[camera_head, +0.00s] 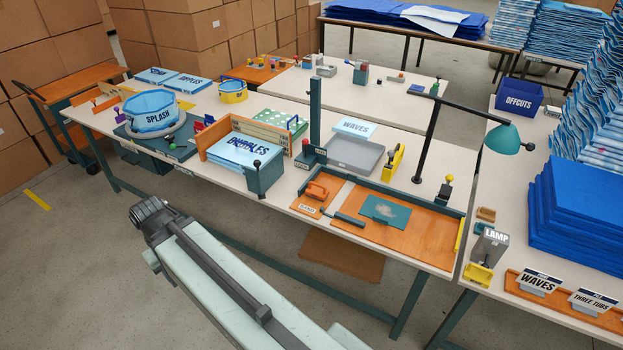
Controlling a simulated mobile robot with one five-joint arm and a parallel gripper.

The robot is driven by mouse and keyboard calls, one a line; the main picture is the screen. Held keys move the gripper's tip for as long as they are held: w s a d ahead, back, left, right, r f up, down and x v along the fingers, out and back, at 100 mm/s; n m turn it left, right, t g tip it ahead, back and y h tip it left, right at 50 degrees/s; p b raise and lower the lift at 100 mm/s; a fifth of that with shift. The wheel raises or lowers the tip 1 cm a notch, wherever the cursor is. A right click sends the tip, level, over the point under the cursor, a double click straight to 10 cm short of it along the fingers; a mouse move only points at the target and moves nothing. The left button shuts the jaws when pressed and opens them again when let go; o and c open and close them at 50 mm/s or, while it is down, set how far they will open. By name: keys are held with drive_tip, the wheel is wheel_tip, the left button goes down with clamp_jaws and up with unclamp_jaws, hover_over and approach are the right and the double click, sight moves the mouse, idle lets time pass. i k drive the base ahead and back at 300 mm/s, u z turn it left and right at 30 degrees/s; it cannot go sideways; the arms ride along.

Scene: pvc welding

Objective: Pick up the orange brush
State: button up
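An orange object with a raised handle (317,191) sits on a small orange board near the front edge of the middle table. It may be the orange brush, but it is too small to be sure. A small white label (309,209) is in front of it. My pale green arm reaches in from the bottom of the picture and ends in a dark ridged joint, well to the left of and nearer than that object. I see no gripper fingers.
An orange work board (420,235) with a teal patch lies right of the object. A teal post (315,115) and a grey tray (355,154) stand behind. A green lamp (503,139) overhangs the table's right side. The floor in front, left of my arm, is clear.

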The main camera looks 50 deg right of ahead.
sight(317, 192)
drive_tip(key=u, duration=0.05)
drive_tip(key=i, duration=0.35)
drive_tip(key=z, duration=0.15)
drive_tip(key=k, duration=0.85)
drive_tip(key=z, duration=0.15)
drive_tip(key=i, duration=1.4)
drive_tip(key=u, duration=0.05)
